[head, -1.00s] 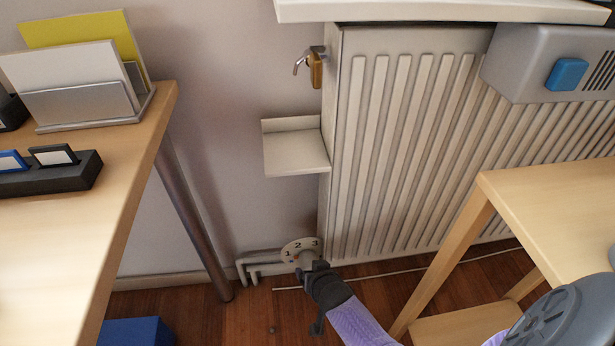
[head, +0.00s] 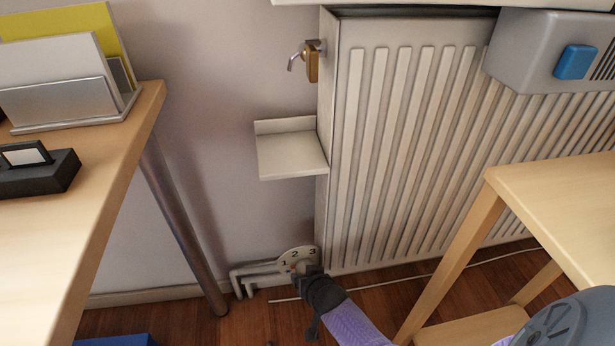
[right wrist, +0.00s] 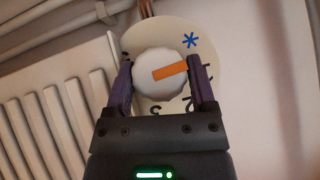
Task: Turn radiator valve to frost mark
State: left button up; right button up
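The radiator valve is low at the radiator's left corner. Its pale round dial (head: 297,255) shows 1, 2 and 3 in the head view, with my right gripper (head: 306,270) in front of its lower part. In the right wrist view, the white valve knob (right wrist: 160,85) carries an orange pointer bar (right wrist: 170,72) aimed right and slightly up. The blue snowflake frost mark (right wrist: 190,40) is on the dial above the bar's right end. My right gripper (right wrist: 160,82) has a finger against each side of the knob, apparently shut on it. My left gripper is not in view.
The ribbed radiator (head: 400,150) has a small wall shelf (head: 290,150) and a brass fitting (head: 312,65) beside it. A desk (head: 110,170) stands left, a wooden table (head: 560,195) right. Floor between the furniture is mostly open.

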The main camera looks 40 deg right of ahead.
jog(key=c, duration=0.8)
jog(key=shift+w+a+n+g+h, duration=0.15)
jog(key=shift+n+g+h, duration=0.5)
jog(key=shift+h, duration=0.35)
jog(key=shift+n+g+h, duration=0.55)
jog(key=shift+n+h, duration=0.1)
jog(key=shift+h, duration=0.45)
jog(key=o, duration=1)
